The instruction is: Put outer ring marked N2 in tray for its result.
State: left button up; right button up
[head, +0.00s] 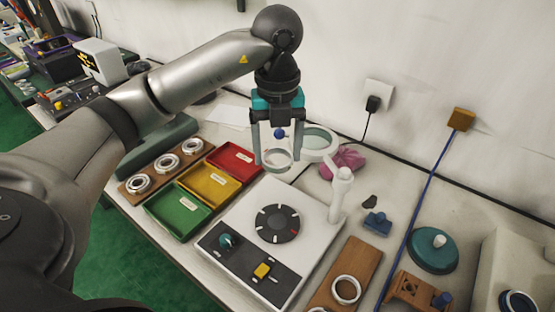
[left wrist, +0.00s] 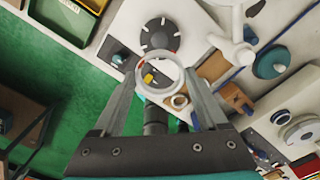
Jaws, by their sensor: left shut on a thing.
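My left gripper (head: 277,158) is shut on a pale metal outer ring (head: 278,164), held in the air behind the white test device. In the left wrist view the ring (left wrist: 160,89) sits between the two fingertips (left wrist: 163,75); no mark on it can be read. Three labelled trays stand in a row to the left of the device: green (head: 178,213), yellow (head: 208,188) and red (head: 234,160). Their labels are too small to read. They look empty. My right gripper is not in view.
The white device (head: 238,221) carries a black disc (head: 277,224). A white magnifier (head: 317,138) stands close beside the gripper. Several bearings lie on a wooden board (head: 153,191) left of the trays. Another ring (head: 346,290) lies on a wooden board at the front right.

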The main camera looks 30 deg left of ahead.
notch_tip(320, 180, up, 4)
jog(key=p, duration=0.3)
jog(key=shift+p, duration=0.4)
dwell(0.5)
